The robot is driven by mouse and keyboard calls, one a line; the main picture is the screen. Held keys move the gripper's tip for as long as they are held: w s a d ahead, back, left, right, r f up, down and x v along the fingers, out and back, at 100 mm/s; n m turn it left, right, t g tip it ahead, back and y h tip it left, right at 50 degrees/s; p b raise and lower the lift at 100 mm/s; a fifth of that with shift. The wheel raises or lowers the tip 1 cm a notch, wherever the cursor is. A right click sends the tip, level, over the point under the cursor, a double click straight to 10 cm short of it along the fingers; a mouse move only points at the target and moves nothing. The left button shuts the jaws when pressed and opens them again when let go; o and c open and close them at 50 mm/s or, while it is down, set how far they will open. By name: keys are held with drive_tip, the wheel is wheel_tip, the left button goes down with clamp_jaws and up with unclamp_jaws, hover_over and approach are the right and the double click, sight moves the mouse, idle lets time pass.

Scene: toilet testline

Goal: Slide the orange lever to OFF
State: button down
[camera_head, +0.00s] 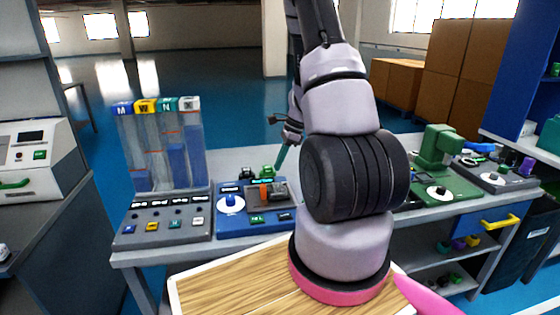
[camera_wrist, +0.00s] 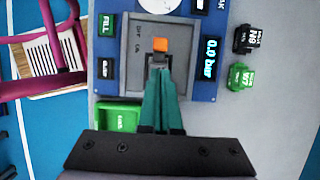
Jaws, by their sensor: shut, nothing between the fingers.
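The orange lever (camera_wrist: 160,44) is a small block in a grey recessed panel (camera_wrist: 139,62) on a blue unit. In the wrist view, small OFF and ON marks sit left of it, and the lever is closer to the ON mark. In the head view the lever (camera_head: 265,192) stands upright on the blue station. My gripper (camera_wrist: 160,64) has teal fingers, closed together and empty. Its tips are just below the lever in the wrist view; I cannot tell whether they touch it. In the head view my gripper (camera_head: 278,168) is beside the lever, above and to its right.
The blue unit has a FILL button (camera_wrist: 107,24), a lower dark button (camera_wrist: 106,69) and a 0.0 bar display (camera_wrist: 209,58). A green bin (camera_wrist: 119,115) and small labelled blocks (camera_wrist: 242,77) lie close by. A tall column station (camera_head: 160,150) stands left on the bench.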

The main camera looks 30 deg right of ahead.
sight(267, 189)
drive_tip(key=x, duration=0.6)
drive_tip(key=shift+f, duration=0.15)
drive_tip(key=shift+a, duration=0.1)
